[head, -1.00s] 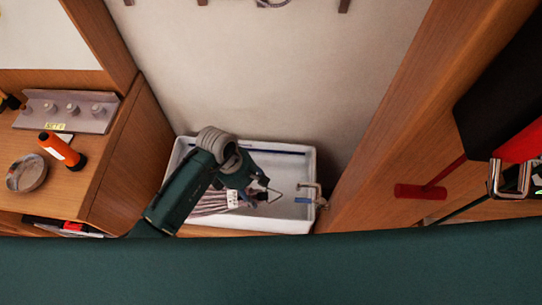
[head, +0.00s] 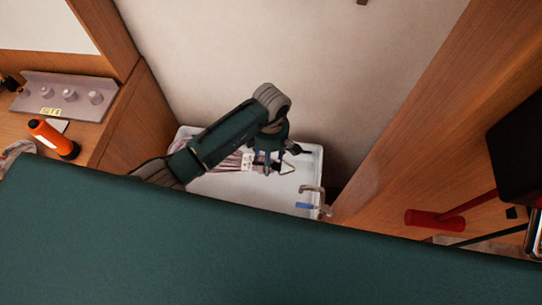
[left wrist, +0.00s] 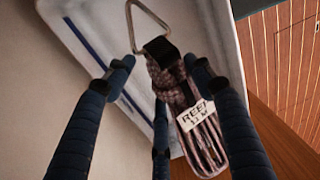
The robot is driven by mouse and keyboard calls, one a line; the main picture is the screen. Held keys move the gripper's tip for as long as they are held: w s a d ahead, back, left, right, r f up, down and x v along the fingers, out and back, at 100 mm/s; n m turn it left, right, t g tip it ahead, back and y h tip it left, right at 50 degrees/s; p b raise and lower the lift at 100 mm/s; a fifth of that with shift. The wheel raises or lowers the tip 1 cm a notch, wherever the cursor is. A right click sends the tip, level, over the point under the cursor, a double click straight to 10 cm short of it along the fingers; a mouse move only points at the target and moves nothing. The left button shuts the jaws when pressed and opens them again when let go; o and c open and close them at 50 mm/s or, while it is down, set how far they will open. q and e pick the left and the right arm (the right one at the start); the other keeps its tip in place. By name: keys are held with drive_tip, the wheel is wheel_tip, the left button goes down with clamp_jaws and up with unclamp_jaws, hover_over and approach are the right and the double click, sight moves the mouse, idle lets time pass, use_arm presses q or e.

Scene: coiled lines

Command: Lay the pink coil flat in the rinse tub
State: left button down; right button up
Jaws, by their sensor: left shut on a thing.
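The pink coil (head: 238,160) is a dull pink-and-grey striped bundle with a dark band, a white label and a metal triangle. My left gripper (head: 270,162) is shut on it near the banded end, and the coil also shows between the fingers in the left wrist view (left wrist: 172,85). The label reads roughly "REEF 11 M". The white rinse tub (head: 270,192) lies below the coil and has a dark blue line along one wall. I cannot tell whether the coil touches the tub. My arm hides part of the tub. My right gripper is not in view.
A tap (head: 316,192) stands at the tub's right end. A wooden panel (head: 400,150) rises to the right, with a red-handled tool (head: 421,218). On the left counter are an orange torch (head: 52,138) and a grey knob panel (head: 68,94). A pale wall stands behind.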

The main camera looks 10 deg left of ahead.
use_arm(q)
wheel_tip(320, 180, down, 3)
drive_tip(key=shift+r+b, duration=0.2)
drive_tip(key=shift+b, duration=0.7)
wheel_tip(320, 180, down, 11)
drive_tip(key=b, duration=0.9)
drive_tip(key=shift+r, duration=0.1)
drive_tip(key=c, duration=0.6)
unclamp_jaws()
